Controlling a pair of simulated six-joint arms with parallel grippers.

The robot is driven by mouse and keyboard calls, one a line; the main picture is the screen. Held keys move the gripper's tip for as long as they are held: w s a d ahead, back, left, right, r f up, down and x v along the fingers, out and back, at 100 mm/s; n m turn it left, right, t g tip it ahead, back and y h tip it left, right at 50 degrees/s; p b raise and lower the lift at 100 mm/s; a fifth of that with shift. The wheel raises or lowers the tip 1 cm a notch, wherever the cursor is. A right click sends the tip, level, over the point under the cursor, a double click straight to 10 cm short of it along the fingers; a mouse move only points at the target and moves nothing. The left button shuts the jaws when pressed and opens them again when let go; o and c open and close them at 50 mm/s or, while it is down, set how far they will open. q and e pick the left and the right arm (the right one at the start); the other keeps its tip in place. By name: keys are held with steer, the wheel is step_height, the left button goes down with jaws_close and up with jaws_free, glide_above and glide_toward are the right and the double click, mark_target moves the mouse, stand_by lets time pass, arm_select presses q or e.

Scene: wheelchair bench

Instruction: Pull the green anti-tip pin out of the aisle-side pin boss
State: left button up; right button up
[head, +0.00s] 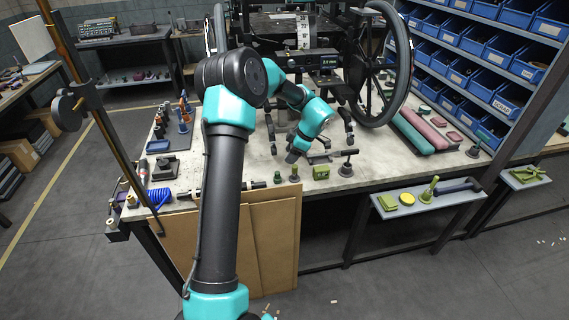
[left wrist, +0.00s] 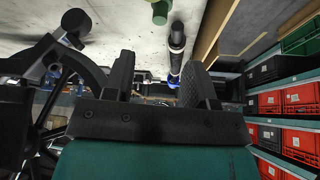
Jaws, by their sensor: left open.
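My left gripper (head: 291,158) is low over the front middle of the bench, below the teal wrist. In the left wrist view its two dark fingers (left wrist: 160,78) stand apart with nothing seen held between them. A green peg-like piece (head: 277,177) stands at the bench's front edge, and a green cylinder shows at the top of the left wrist view (left wrist: 160,12). I cannot tell whether either is the anti-tip pin. The wheelchair (head: 382,65) stands on the bench behind the gripper. Its pin boss cannot be made out. My right gripper is not in view.
A squat green piece (head: 321,173) and a black T-handled piece (head: 347,163) stand at the front edge. A black rod (left wrist: 176,45) lies beyond the fingers. Green and pink pads (head: 424,130) lie right. Blue bins (head: 480,38) fill a rack. A low shelf (head: 405,211) holds green parts.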

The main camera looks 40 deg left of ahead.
arm_select(q)
steer(key=v, duration=0.6)
steer(key=shift+r, duration=0.25)
steer(key=shift+f, duration=0.1)
stand_by(0.5)
